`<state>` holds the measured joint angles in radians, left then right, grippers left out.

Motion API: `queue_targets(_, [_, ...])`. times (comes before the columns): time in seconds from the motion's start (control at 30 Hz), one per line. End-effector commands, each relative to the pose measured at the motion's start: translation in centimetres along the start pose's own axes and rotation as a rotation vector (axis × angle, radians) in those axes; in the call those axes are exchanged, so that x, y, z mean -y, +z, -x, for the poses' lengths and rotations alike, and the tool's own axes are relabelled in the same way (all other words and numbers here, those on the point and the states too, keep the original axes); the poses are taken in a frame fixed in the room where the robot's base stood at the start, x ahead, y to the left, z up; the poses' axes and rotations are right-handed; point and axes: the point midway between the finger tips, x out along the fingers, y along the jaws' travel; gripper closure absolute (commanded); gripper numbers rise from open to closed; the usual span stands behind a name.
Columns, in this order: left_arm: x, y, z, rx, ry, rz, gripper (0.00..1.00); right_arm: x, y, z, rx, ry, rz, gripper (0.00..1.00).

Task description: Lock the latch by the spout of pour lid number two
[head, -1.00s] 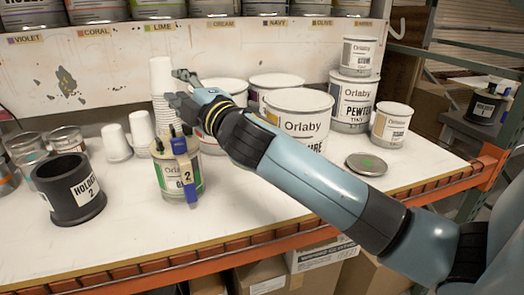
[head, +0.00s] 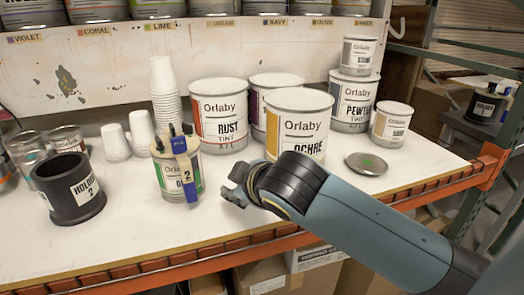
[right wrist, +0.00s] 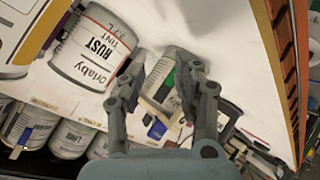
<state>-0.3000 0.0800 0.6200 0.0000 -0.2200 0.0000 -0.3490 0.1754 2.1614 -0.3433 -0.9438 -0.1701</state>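The pour lid (head: 163,150) sits on a small can with a green label (head: 168,180). A blue strip (head: 193,190) runs down the can's front right side beside a white tag marked 2 (head: 187,176). Small black upright parts stand at the lid's rim; which is the spout latch, and its state, I cannot tell. My right gripper (head: 234,188) is just right of the can, apart from it. In the right wrist view its fingers (right wrist: 163,75) are spread and empty, with the can (right wrist: 160,73) and blue strip (right wrist: 157,129) beyond them. My left gripper is out of view.
A black holder marked 2 (head: 68,190) stands left of the can. White cups (head: 163,90) and large tins, such as the rust tin (head: 218,115) and ochre tin (head: 298,122), stand behind. A loose lid (head: 366,163) lies at right. The bench front is clear.

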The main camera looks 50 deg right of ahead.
Motion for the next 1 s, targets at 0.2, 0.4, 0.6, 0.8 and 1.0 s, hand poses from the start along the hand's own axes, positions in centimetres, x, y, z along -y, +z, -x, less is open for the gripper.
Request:
queue_targets(0.2, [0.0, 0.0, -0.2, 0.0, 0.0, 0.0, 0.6, 3.1, 3.6, 1.2, 0.122, -0.105, -0.086, 0.68])
queue_targets(0.4, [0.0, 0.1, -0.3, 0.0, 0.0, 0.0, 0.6, 6.0, 6.6, 2.5, 0.23, -0.195, -0.156, 0.68])
queue_targets(0.6, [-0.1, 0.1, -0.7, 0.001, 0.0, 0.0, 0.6, 8.2, 9.0, 2.4, 0.296, -0.246, -0.187, 0.68])
queue_targets(0.8, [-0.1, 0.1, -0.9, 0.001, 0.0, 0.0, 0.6, 9.2, 10.1, 1.6, 0.31, -0.259, -0.192, 0.68])
queue_targets(1.0, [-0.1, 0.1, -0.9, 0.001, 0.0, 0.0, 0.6, 9.4, 10.2, 1.5, 0.312, -0.261, -0.192, 0.68])
